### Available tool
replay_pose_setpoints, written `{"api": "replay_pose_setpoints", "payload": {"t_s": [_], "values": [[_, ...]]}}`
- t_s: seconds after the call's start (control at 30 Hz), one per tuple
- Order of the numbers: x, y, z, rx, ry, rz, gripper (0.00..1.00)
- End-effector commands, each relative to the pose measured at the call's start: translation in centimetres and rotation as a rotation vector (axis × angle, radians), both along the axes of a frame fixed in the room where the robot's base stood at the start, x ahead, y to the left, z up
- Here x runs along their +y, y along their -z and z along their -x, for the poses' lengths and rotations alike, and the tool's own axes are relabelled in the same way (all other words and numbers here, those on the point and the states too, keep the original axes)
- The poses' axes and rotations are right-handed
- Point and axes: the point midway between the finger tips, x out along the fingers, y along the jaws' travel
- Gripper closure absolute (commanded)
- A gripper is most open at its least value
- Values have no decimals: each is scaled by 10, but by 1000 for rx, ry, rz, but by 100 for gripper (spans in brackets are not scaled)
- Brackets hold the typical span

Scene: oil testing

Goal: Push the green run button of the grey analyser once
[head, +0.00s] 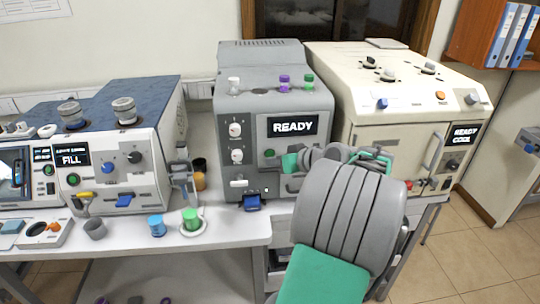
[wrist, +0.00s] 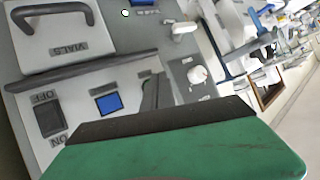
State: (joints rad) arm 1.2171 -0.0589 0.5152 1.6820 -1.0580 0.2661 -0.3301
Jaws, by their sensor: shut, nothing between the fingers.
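The grey analyser (head: 265,108) stands in the middle of the bench, with its display (head: 292,125) reading READY. Its green run button (head: 269,153) shows on the front panel, below and left of the display. My gripper (head: 289,162) is shut and empty. Its green tip is just right of and slightly below the button in the head view; I cannot tell whether they touch. In the wrist view my green gripper (wrist: 180,138) fills the lower part, in front of a grey panel.
The cream machine (head: 400,90) stands close on the right and the blue-topped machine (head: 110,150) on the left. White knobs (head: 235,130) sit on the analyser's left side. The wrist view shows an off/on switch (wrist: 49,116), a blue square (wrist: 109,103) and a VIALS handle (wrist: 55,25).

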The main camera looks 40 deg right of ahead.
Motion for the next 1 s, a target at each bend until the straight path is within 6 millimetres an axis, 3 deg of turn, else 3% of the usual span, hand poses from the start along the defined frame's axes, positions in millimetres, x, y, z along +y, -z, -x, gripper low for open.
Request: {"api": "replay_pose_setpoints", "payload": {"t_s": [1.0], "values": [[-5, 1, -7, 0, 0, 0, 100]]}}
